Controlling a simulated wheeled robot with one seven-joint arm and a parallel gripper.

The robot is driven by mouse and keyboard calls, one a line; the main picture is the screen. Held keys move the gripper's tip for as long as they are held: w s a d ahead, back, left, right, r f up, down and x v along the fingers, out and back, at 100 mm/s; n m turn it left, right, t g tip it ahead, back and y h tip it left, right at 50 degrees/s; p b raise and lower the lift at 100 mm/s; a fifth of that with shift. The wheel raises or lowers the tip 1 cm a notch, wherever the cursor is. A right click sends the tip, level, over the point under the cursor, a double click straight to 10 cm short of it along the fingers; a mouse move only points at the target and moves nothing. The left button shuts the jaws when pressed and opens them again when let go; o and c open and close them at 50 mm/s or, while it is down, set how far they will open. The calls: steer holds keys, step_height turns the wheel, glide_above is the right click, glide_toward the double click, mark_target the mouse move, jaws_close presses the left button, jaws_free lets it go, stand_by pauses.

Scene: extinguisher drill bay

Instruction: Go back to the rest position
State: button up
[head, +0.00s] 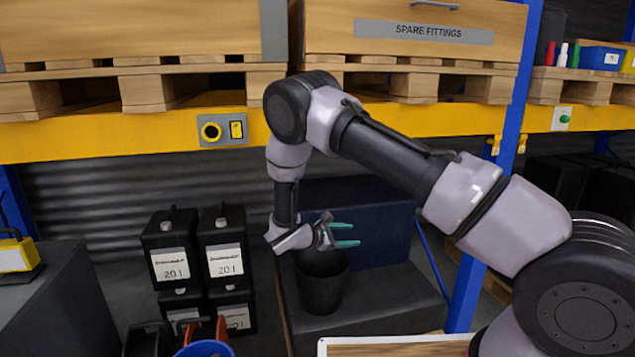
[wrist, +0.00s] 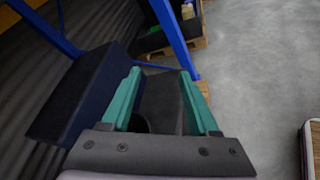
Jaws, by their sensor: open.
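My gripper (head: 345,236) is open and empty, with two teal fingers pointing right in the head view. It is held in the air above and in front of a dark bucket (head: 322,284). In the wrist view my gripper (wrist: 166,98) shows its two teal fingers spread apart with nothing between them. My arm bends up from the lower right and down again toward the gripper.
Dark 20 l canisters (head: 224,260) stand stacked at left. A yellow shelf beam (head: 120,134) and a blue upright (head: 492,200) frame the rack. A dark blue box (head: 385,230) stands behind the gripper. Grey floor (wrist: 260,60) is open at right in the wrist view.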

steer(key=s+d+r+m+g+y, duration=0.2)
steer(key=s+d+r+m, duration=0.2)
steer(key=r, duration=0.4)
steer(key=s+d+r+m+g+y, duration=0.25)
steer(key=d+r+m, duration=0.2)
steer(key=r, duration=0.35)
steer(key=s+d+r+m+g+y, duration=0.25)
steer(key=s+d+r+m, duration=0.2)
steer(key=r, duration=0.35)
steer(key=s+d+r+m+t+y, duration=0.2)
steer(key=s+r+m+t+y, duration=0.4)
steer(key=s+r, duration=1)
steer(key=s+m+y, duration=0.1)
steer(key=s+m, duration=0.2)
steer(key=shift+d+r, duration=0.15)
steer(key=shift+d, duration=0.05)
steer(key=shift+d, duration=0.1)
